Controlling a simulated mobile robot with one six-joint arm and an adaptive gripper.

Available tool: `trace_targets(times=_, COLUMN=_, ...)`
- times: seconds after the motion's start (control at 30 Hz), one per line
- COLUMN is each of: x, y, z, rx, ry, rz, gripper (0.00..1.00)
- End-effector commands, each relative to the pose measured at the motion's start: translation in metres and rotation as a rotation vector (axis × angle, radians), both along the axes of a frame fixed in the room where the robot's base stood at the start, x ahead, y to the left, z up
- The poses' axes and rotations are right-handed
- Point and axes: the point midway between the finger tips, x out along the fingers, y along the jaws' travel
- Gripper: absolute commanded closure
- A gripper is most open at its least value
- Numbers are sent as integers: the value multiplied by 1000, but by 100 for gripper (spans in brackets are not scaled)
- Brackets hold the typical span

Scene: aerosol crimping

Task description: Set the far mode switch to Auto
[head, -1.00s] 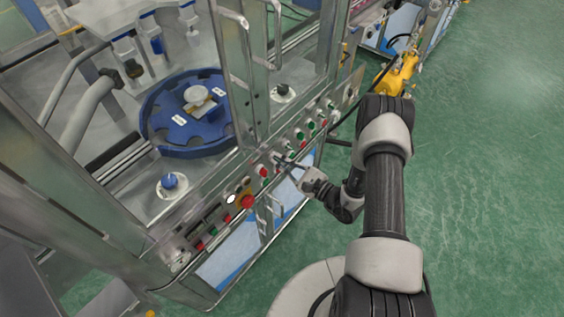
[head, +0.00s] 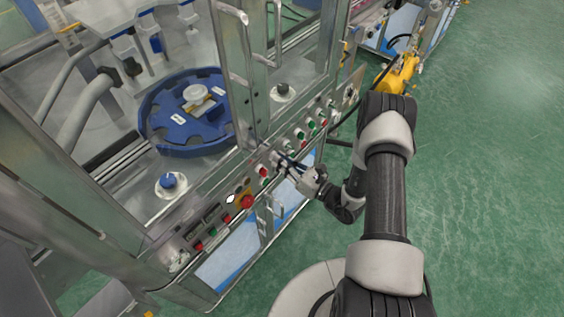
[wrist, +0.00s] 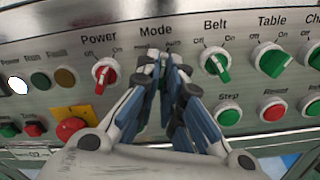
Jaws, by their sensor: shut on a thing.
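The mode switch sits under the "Mode" label (wrist: 156,30) on the metal control panel (wrist: 200,130), between the Power and Belt switches. Its knob is hidden behind my fingers, so I cannot see which way it points. My gripper (wrist: 166,62) is shut on the mode switch, with its blue-grey fingers reaching up to the panel just under the label.
The red Power switch (wrist: 104,72) is close left of my fingers; the green Belt switch (wrist: 217,65) is close right. The green Step button (wrist: 228,111) and a red emergency button (wrist: 71,128) on yellow are near below. Green floor (head: 480,200) is open at right.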

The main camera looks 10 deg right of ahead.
Motion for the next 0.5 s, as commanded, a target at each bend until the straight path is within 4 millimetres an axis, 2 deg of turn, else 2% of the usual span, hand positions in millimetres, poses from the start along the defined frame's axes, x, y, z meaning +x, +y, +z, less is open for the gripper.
trace_targets(times=0.5, x=-1, y=1, z=-1, rx=152, ry=114, rz=0, gripper=100)
